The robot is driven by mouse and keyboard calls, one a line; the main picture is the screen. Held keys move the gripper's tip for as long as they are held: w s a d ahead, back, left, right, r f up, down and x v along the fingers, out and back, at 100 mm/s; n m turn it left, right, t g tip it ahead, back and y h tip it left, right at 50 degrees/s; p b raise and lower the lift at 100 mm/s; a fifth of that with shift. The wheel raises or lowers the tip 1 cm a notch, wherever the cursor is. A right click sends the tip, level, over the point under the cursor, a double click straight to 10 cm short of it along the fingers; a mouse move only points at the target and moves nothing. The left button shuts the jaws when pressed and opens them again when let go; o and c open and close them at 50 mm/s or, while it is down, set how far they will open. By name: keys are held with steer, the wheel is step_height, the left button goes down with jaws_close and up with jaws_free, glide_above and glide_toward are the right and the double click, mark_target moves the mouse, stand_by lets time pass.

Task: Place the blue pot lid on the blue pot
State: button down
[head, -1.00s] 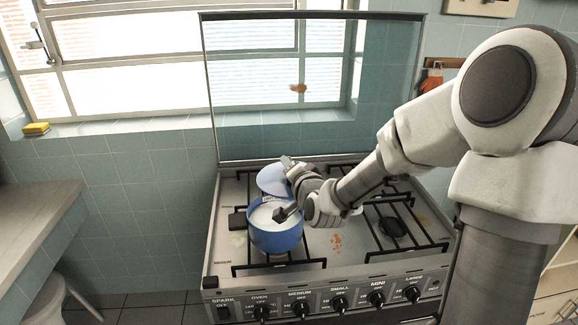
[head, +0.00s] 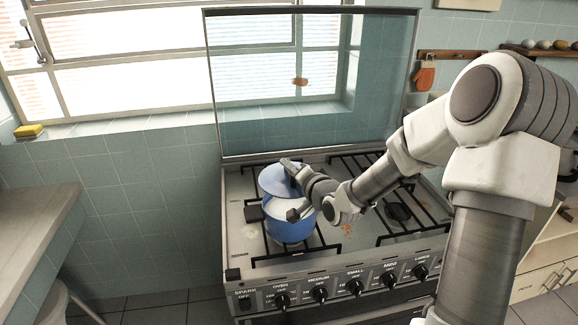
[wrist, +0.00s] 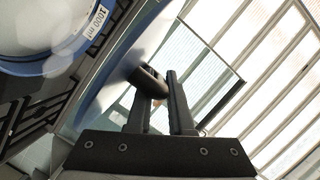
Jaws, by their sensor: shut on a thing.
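The blue pot (head: 288,230) stands upright on the left side of the stove, its top open and its inside pale. Part of it shows at the upper left of the wrist view (wrist: 60,68), with a "1000 ml" label. The blue pot lid (head: 275,182) is tilted steeply above the pot's back rim, apart from a seated position. Whether its edge touches the rim cannot be told. My gripper (head: 290,168) is shut on the lid's dark knob, which shows between the fingers in the wrist view (wrist: 150,82).
The stove (head: 345,262) has black grates, front knobs and a raised glass cover (head: 312,90) behind the pot. The right burners are bare below my arm. A counter (head: 35,220) stands at the left. A yellow sponge (head: 28,131) lies on the window sill.

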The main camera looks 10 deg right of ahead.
steer(key=shift+f+b, duration=2.75)
steer(key=shift+f, duration=0.65)
steer(key=shift+f+b, duration=0.5)
steer(key=shift+f, duration=0.05)
steer(key=c, duration=0.7)
jaws_free()
steer(key=shift+c, duration=0.2)
steer(key=shift+s+d+f, duration=0.1)
